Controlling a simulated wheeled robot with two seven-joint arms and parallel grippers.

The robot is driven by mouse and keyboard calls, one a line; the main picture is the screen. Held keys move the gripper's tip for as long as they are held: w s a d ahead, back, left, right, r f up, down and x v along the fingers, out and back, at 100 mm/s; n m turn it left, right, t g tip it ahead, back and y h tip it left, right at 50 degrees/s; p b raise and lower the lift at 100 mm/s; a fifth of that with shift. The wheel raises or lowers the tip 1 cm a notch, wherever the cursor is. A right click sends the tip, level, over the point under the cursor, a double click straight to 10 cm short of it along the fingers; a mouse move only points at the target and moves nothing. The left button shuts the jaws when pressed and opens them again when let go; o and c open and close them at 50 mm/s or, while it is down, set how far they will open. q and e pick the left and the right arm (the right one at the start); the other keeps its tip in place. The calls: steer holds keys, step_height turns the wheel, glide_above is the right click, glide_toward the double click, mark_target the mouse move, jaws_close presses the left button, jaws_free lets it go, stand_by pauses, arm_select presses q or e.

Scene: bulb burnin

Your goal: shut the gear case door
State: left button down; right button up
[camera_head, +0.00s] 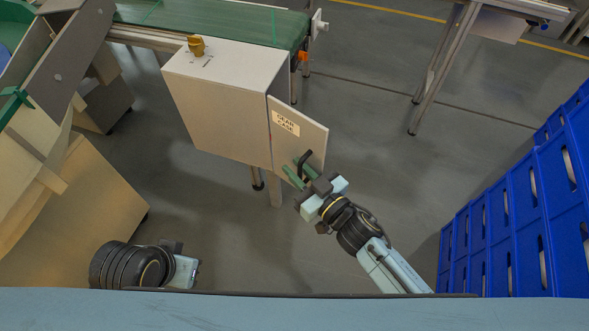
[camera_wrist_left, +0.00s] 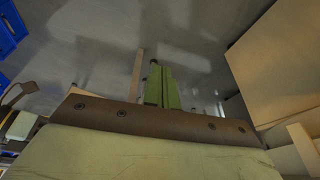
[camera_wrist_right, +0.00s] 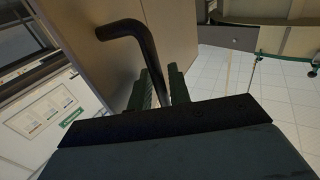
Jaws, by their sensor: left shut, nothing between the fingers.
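The gear case (camera_head: 225,105) is a cream box beside the conveyor. Its door (camera_head: 310,130), labelled GEAR CASE, stands ajar at the box's right edge. A black bent handle (camera_head: 303,166) sticks out from the door; it also shows large in the right wrist view (camera_wrist_right: 140,30). My right gripper (camera_head: 296,171) is at the handle, its green fingers (camera_wrist_right: 160,88) on both sides of the bar and closed on it. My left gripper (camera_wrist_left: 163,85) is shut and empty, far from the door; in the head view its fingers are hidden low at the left.
Blue crates (camera_head: 515,210) stand at the right. A tan panel (camera_head: 80,205) is at the left. The floor in front of the case is clear.

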steer(key=shift+w+a, duration=0.3)
steer(key=shift+w, duration=0.1)
jaws_close()
steer(key=shift+d, duration=0.15)
